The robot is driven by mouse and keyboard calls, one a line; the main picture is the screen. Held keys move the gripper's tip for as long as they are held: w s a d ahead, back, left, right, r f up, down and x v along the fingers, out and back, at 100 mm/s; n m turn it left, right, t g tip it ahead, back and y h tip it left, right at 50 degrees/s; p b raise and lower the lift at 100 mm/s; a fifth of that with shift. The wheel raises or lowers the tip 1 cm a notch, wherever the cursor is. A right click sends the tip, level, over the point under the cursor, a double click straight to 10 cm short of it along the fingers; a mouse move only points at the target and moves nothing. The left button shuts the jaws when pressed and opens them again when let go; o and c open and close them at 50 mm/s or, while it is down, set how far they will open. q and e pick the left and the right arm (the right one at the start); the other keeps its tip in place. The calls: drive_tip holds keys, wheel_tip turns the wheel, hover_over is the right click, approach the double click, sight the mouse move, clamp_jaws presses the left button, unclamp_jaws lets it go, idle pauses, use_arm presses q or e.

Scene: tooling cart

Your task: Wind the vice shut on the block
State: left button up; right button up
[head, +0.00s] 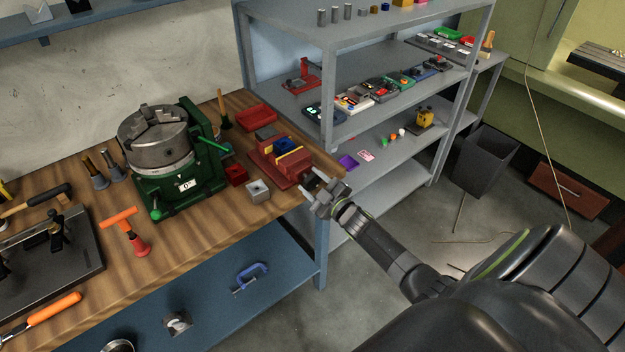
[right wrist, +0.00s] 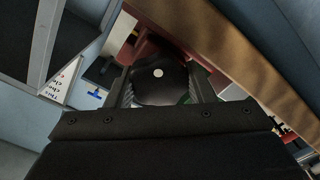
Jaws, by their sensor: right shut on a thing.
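The red vice (head: 278,168) stands near the right end of the wooden bench. A block with blue and yellow (head: 286,146) sits upright between its jaws; I cannot tell whether both jaws touch it. My right gripper (head: 322,188) is at the vice's front end, by the bench edge. In the right wrist view my gripper (right wrist: 160,88) is shut on a dark round knob (right wrist: 157,75) with a white dot, at the vice's handle end. The fingers hide the knob's sides. My left gripper is not in view.
A green rotary table with a chuck (head: 180,160) stands further left. A red tray (head: 256,117) lies behind. Grey shelving (head: 345,130) rises close on the right.

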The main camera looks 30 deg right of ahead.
drive_tip(key=shift+s+f+m, duration=0.2)
drive_tip(key=shift+f+m, duration=0.2)
drive_tip(key=shift+m, duration=0.5)
drive_tip(key=shift+p, duration=0.3)
drive_tip(key=o, duration=0.7)
drive_tip(key=shift+o, duration=1.3)
drive_tip(key=shift+s+r, duration=0.1)
drive_tip(key=shift+r, duration=0.2)
drive_tip(key=s+d+b, duration=0.1)
drive_tip(key=s+b, duration=0.2)
drive_tip(key=s, duration=1.4)
drive_tip(key=shift+s+d, duration=0.2)
